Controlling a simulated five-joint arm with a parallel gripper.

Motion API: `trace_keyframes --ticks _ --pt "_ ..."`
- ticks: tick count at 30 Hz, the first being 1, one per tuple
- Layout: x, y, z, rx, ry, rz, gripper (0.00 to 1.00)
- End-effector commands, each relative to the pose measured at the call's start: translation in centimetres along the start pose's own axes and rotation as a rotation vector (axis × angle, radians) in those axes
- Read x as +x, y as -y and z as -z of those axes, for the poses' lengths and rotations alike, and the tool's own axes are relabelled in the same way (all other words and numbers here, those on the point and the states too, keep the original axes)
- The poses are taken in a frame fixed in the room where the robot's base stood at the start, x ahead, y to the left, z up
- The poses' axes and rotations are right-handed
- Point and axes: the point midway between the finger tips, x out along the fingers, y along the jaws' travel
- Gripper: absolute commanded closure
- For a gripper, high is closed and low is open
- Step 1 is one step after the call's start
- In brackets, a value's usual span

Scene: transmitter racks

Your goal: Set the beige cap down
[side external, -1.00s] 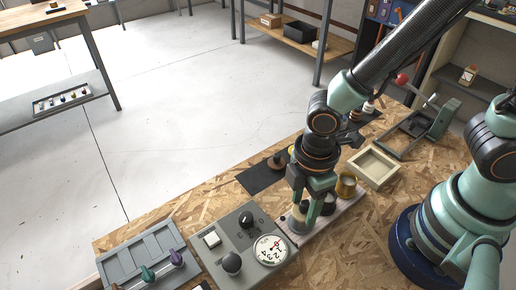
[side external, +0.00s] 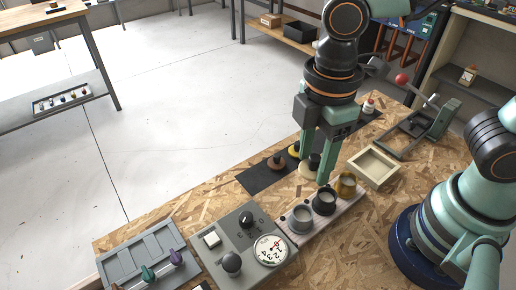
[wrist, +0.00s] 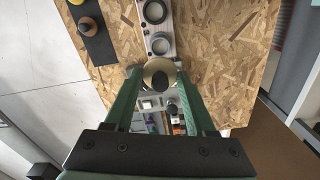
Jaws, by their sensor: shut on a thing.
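The beige cap (side external: 306,171), a round disc with a dark knob, hangs between the fingers of my gripper (side external: 318,172). The gripper is shut on it, above the bench. Below is a pale strip with a grey jar (side external: 301,219), a black jar (side external: 324,201) and a gold jar (side external: 346,185). The grey jar is open on top. A black mat (side external: 259,180) lies behind the strip, with a brown cap (side external: 277,163) and a yellow cap (side external: 293,151) on it.
A grey control box (side external: 240,245) with knobs and a dial stands left of the strip. A grey slotted rack (side external: 146,255) is farther left. A beige tray (side external: 373,167) and a lever device (side external: 428,130) are at right. The mat's near-left end is bare.

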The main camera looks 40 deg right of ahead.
Motion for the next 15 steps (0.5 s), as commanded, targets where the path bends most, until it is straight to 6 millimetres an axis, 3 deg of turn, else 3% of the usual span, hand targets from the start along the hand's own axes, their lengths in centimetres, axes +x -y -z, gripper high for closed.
trace_keyframes --ticks 1,6,15 --pt "-1.5 -0.1 0.1 0.0 -0.007 -0.005 0.97" --pt "-4.8 0.0 0.0 0.0 -0.003 -0.002 0.97" --pt "-7.1 -1.1 -0.3 0.037 0.002 0.001 0.97"
